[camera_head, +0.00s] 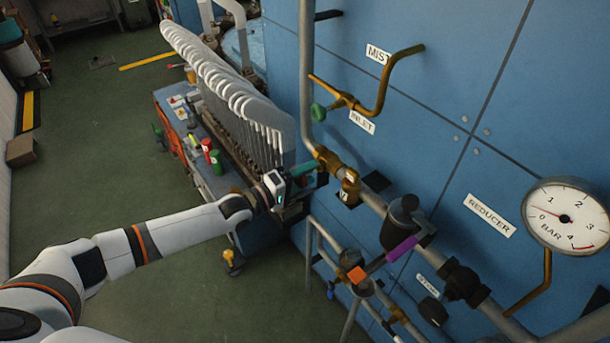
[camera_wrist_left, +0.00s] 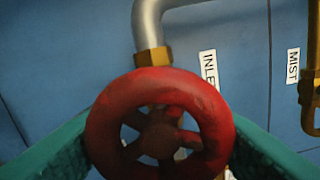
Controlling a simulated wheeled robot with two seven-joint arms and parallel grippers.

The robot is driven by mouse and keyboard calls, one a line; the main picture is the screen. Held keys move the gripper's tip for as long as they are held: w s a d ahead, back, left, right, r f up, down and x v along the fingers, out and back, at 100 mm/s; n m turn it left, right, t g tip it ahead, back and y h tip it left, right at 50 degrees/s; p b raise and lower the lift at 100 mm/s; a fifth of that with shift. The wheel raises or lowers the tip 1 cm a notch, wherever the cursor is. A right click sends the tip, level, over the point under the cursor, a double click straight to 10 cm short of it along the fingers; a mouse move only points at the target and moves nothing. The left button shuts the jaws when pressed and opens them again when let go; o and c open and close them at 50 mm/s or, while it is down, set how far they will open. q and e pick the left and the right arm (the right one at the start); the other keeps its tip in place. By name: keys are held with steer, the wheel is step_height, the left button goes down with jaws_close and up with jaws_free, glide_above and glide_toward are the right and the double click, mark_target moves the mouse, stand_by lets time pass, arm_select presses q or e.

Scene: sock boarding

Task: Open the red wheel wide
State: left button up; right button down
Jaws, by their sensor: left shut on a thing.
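The red wheel (camera_wrist_left: 162,139) fills the middle of the left wrist view, a round rim with spokes and a hub. Teal fingers of my left gripper (camera_head: 312,171) press in on its left and right sides, and the gripper is shut on the rim. In the head view the gripper reaches the brass valve (camera_head: 348,185) on the grey pipe; the wheel itself is hidden there behind the gripper. The wheel's turn angle cannot be told. My right gripper does not show in either view.
A blue panel (camera_head: 440,110) carries pipes and a label reading REDUCER (camera_head: 489,215). A pressure gauge (camera_head: 565,217) has its needle toward the low end. A rack of white sock forms (camera_head: 235,95) stands left of the pipe. Green floor (camera_head: 110,165) is open at left.

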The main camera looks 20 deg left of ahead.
arm_select(q)
steer(key=shift+f, duration=0.15)
steer(key=o, duration=1)
steer(key=shift+s+a, duration=0.1)
steer(key=shift+s+a, duration=0.2)
steer(key=shift+s, duration=0.05)
steer(key=b+v, duration=0.2)
steer(key=v, duration=0.9)
steer(key=shift+b, duration=0.4)
